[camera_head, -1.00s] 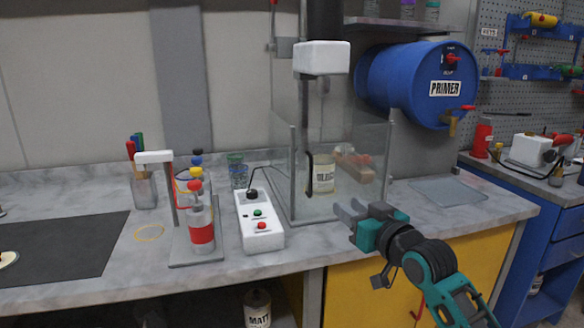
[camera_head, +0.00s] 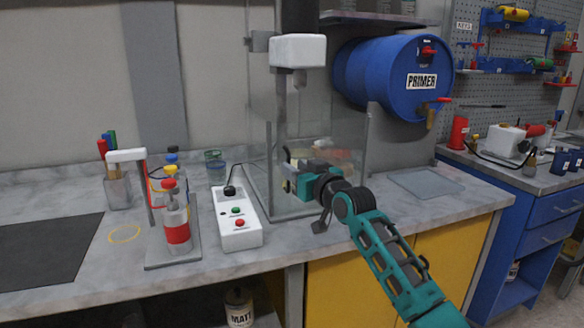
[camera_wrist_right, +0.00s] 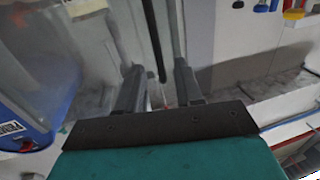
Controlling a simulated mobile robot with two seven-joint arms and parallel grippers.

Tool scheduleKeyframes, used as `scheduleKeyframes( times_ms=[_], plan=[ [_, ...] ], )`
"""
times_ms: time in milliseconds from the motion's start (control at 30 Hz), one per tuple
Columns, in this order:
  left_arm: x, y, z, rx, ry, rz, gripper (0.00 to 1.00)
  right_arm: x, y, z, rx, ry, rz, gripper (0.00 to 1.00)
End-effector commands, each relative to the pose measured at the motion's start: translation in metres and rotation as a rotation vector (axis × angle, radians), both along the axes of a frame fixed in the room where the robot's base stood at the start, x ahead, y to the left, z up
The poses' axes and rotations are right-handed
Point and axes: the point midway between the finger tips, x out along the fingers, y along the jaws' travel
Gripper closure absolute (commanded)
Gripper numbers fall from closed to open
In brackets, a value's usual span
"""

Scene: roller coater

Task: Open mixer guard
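The mixer guard (camera_head: 347,130) is a clear box with grey edge posts around the mixer on the bench, and it looks closed. Its black upright handle (camera_head: 287,154) is on the front, its lower part hidden by my gripper. My right gripper (camera_head: 288,180) is at the handle, in front of the guard. In the right wrist view the fingers of the right gripper (camera_wrist_right: 158,88) are apart, with the black handle (camera_wrist_right: 153,38) between them; I cannot tell if they touch it. The mixer's white head (camera_head: 298,50) stands above. My left gripper is not in view.
A white control box (camera_head: 236,222) with green and red buttons sits left of the guard. A bottle stand (camera_head: 175,250) is further left. The blue primer drum (camera_head: 385,75) hangs at the back right. A flat glass plate (camera_head: 425,182) lies on the bench to the right.

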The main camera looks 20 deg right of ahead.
Motion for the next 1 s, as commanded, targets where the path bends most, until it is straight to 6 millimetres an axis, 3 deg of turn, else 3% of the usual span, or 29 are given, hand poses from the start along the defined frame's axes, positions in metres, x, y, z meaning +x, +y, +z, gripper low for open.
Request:
scheduleKeyframes(
  times_ms=[233,633,1000],
  plan=[
    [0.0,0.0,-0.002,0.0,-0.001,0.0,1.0,0.019,0.005,0.0,0.001,0.0,0.001,0.64],
    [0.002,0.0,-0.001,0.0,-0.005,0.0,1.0,0.023,0.005,0.0,0.001,0.0,0.0,0.65],
    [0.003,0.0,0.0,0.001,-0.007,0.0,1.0,0.023,0.005,0.0,0.001,0.0,0.0,1.0]
  ],
)
